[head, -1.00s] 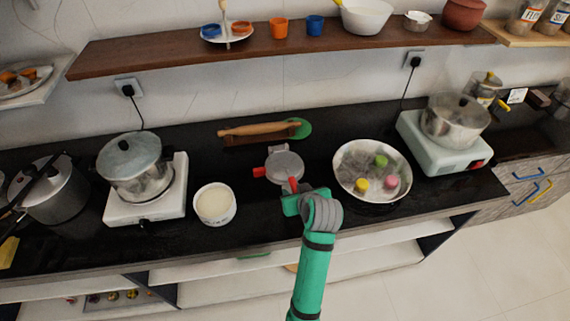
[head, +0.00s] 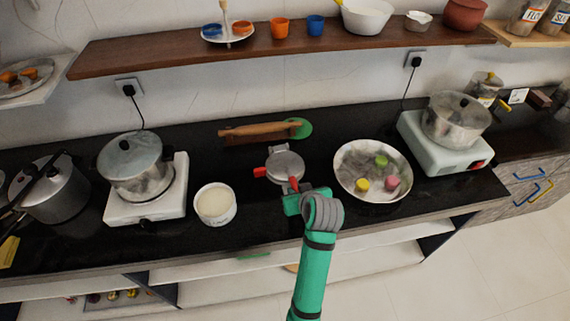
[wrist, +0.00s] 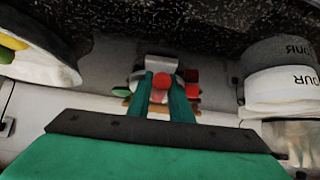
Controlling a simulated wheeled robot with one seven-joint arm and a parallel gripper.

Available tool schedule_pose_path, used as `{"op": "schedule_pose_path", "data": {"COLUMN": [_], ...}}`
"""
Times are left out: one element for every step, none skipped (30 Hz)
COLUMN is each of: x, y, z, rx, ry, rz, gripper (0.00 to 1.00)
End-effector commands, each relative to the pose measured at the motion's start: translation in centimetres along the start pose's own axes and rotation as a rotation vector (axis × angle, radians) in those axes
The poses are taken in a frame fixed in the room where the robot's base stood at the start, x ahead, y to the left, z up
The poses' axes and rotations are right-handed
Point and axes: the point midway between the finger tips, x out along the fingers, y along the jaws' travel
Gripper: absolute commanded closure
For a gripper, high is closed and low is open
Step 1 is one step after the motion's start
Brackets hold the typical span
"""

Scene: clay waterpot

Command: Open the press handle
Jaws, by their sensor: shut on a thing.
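The press (head: 285,166) is a round grey metal plate on the black counter, with a red handle on its left (head: 260,172) and another red handle (head: 293,184) at its front. My gripper (head: 292,196) is at the front handle, on the near side of the press. In the wrist view, my two green fingers (wrist: 172,95) are closed around the red handle (wrist: 163,76), with its round tip showing between them. The press body (wrist: 157,62) is partly hidden behind the fingers. The plate lies flat, and its underside is hidden.
A white tub labelled flour (head: 215,204) stands left of the press. A wide pan with coloured pieces (head: 343,184) is to the right. A rolling pin (head: 259,131) lies behind. Pots on white stoves (head: 118,212) flank these. A wooden shelf (head: 150,55) hangs above.

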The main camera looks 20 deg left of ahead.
Motion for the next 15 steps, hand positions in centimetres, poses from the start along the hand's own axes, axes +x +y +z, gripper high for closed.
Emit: {"op": "schedule_pose_path", "data": {"x": [-0.2, -0.3, -0.4, -0.4, -0.5, -0.7, -0.8, -0.8, -1.0, -1.1, -1.1, -1.3, -1.4, -1.5, -1.6], "y": [0.1, 0.1, 0.0, -0.1, -0.1, -0.1, -0.1, -0.1, -0.2, -0.2, -0.2, -0.2, -0.2, -0.2, -0.2], "z": [-0.3, -0.5, -0.7, -0.9, -1.1, -1.3, -1.4, -1.6, -1.8, -2.0, -2.1, -2.3, -2.5, -2.6, -2.8], "rx": [0.000, 0.000, -0.001, -0.001, -0.002, -0.002, -0.003, -0.003, -0.004, -0.004, -0.004, -0.004, -0.004, -0.004, -0.004], "ry": [0.003, 0.004, 0.004, 0.004, 0.004, 0.004, 0.004, 0.004, 0.004, 0.004, 0.004, 0.004, 0.004, 0.004, 0.004], "rz": [0.002, 0.002, 0.001, 0.001, 0.000, 0.000, 0.000, 0.000, 0.000, -0.001, -0.001, -0.001, -0.002, -0.002, -0.002], "gripper": [0.89, 0.89, 0.89, 0.89, 0.89, 0.89, 0.89, 0.89, 0.89, 0.89, 0.89, 0.89, 0.89, 0.89, 0.89]}}
